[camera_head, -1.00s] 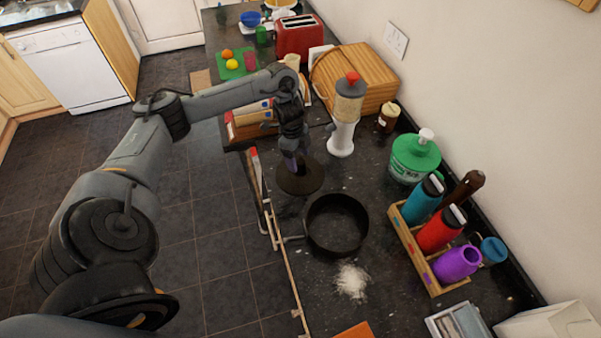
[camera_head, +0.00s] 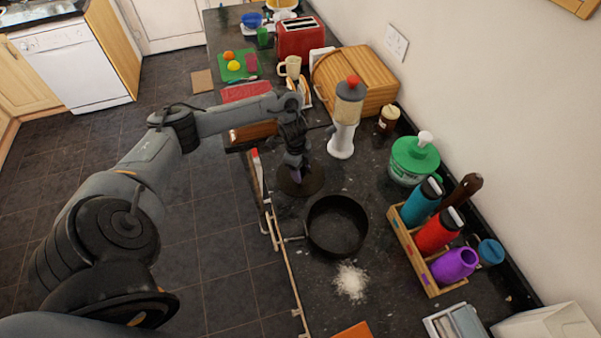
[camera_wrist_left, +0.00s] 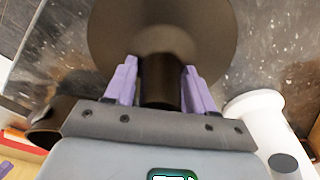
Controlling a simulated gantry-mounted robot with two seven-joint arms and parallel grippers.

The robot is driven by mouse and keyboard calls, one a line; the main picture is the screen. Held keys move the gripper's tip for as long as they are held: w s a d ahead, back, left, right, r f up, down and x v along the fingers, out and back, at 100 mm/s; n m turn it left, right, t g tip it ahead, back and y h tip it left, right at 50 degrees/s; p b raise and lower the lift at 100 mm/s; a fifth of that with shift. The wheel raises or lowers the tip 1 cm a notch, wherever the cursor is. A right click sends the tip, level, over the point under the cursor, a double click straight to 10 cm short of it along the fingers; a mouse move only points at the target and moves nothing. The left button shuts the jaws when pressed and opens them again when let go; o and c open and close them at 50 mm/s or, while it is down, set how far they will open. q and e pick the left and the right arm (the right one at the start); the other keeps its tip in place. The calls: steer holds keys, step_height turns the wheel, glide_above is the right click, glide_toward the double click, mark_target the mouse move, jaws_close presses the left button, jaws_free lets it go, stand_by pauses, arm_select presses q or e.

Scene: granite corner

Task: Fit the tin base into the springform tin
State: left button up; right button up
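The tin base is a dark round disc (camera_head: 312,184) on the counter, with a dark upright knob (camera_wrist_left: 160,85) at its middle. My left gripper (camera_head: 296,178) is down over the disc. In the left wrist view its purple fingers (camera_wrist_left: 160,75) stand on either side of the knob, very close to it. I cannot tell whether they press on it. The springform tin (camera_head: 337,226) is a black, open, round ring in front of the base, to its right, and looks empty. A latch sticks out on its left. My right gripper is not in view.
A white dispenser with a red cap (camera_head: 342,140) stands close behind the base. A bottle rack (camera_head: 412,250) and a green-lidded tub (camera_head: 410,162) are to the right. White powder (camera_head: 350,281) lies in front of the tin. The counter's left edge is close.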

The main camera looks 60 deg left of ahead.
arm_select(q)
steer(key=c, duration=0.8)
steer(key=shift+r, duration=0.1)
